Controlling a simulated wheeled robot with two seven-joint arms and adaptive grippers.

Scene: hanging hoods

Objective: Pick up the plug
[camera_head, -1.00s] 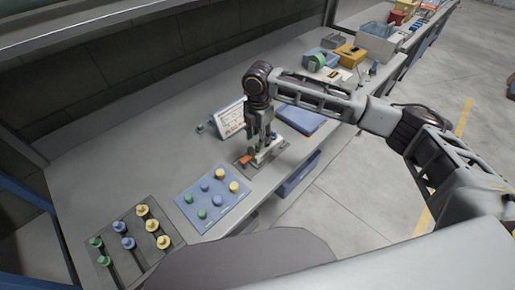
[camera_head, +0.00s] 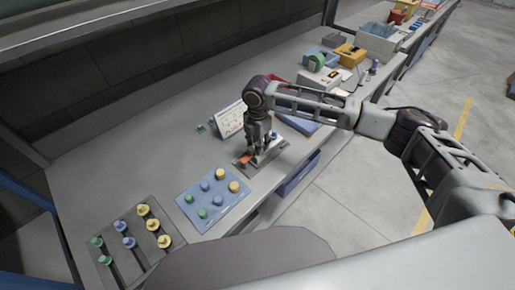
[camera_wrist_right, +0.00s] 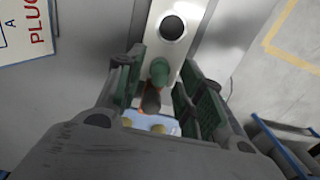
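A plug with a green cap (camera_wrist_right: 159,71) shows between the fingers of my right gripper in the right wrist view. A dark round part (camera_wrist_right: 152,99) shows just below it in the picture. My right gripper (camera_head: 259,147) points down over a small fixture (camera_head: 273,154) near the bench's front edge. In the right wrist view my right gripper (camera_wrist_right: 160,88) has its fingers apart, with a gap on both sides of the plug. The fingers and wrist hide the plug in the head view. My left gripper is not in view.
A light plate with a dark round hole (camera_wrist_right: 173,27) lies beyond the plug. A blue board (camera_head: 214,197) and a grey slotted board (camera_head: 132,242) carry coloured pegs. A sign (camera_head: 229,119) stands behind the gripper. An orange piece (camera_head: 246,159) lies beside the fingers.

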